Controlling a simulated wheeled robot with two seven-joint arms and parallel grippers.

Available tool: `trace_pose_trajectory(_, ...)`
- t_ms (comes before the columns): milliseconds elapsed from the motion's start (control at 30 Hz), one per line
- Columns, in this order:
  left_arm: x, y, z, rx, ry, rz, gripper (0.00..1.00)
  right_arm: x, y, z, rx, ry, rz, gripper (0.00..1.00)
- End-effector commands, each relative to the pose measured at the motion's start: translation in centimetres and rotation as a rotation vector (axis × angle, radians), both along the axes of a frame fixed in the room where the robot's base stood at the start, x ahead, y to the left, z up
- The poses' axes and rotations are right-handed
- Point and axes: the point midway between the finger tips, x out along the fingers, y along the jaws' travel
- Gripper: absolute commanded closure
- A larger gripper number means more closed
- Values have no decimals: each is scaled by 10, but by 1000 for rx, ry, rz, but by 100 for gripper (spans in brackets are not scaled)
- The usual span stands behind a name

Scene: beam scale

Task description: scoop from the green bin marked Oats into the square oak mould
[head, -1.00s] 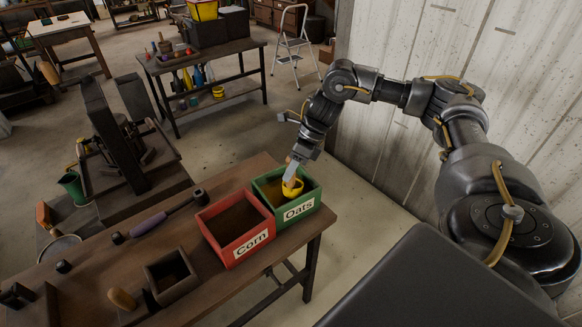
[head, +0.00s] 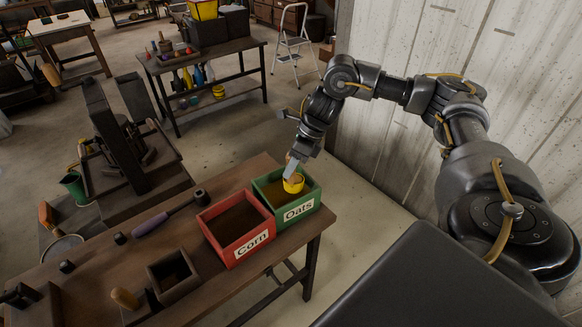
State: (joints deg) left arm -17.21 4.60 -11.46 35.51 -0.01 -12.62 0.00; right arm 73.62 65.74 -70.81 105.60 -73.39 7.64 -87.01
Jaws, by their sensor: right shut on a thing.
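The green bin marked Oats (head: 299,211) stands at the table's right end, with tan oats inside. My right gripper (head: 291,168) is over this bin, shut on a yellow scoop (head: 294,186). The scoop's cup is within the bin's outline, low at its opening; I cannot tell if it touches the oats or what it holds. The square mould (head: 163,291), a dark brown open box, sits on the table to the left, well away from the scoop. My left gripper is not in view.
A red bin marked Corn (head: 240,251) stands between the green bin and the mould. A purple-handled mallet (head: 150,224) lies behind, and a wooden-handled tool (head: 125,298) lies beside the mould.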

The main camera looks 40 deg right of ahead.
Motion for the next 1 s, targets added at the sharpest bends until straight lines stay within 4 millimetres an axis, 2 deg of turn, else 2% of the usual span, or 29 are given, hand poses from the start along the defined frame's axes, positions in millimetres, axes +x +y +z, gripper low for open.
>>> trace_pose_trajectory(100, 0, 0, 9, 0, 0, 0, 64, 1, 0, 13, -15, -15, -1, 100)
trace_pose_trajectory(1000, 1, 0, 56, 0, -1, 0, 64, 1, 0, 81, -131, -111, 0, 100)
